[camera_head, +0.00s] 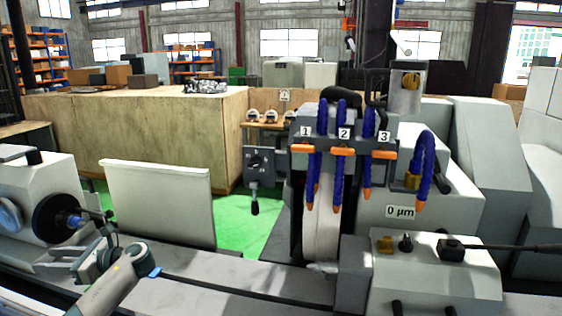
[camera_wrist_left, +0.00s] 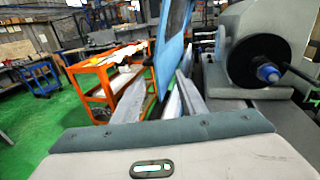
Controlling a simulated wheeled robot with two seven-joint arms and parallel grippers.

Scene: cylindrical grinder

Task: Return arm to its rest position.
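My left arm (camera_head: 112,285) comes in from the lower left of the head view, bent over the front of the grinder. Its left gripper (camera_head: 106,222) is small and dark, beside the black round workhead (camera_head: 58,217) with the blue centre. Whether it touches the workhead cannot be told. Its fingers are too small to tell open from shut, and no held thing can be made out. In the left wrist view the black workhead (camera_wrist_left: 262,62) with its blue centre is at the upper right. My right arm and gripper are not in view.
The grinding wheel (camera_head: 321,215) stands at centre, with blue coolant hoses (camera_head: 339,150) and orange nozzles around it. A cream panel (camera_head: 158,203) stands behind the table rail. An orange cart (camera_wrist_left: 103,85) stands on green floor in the wrist view.

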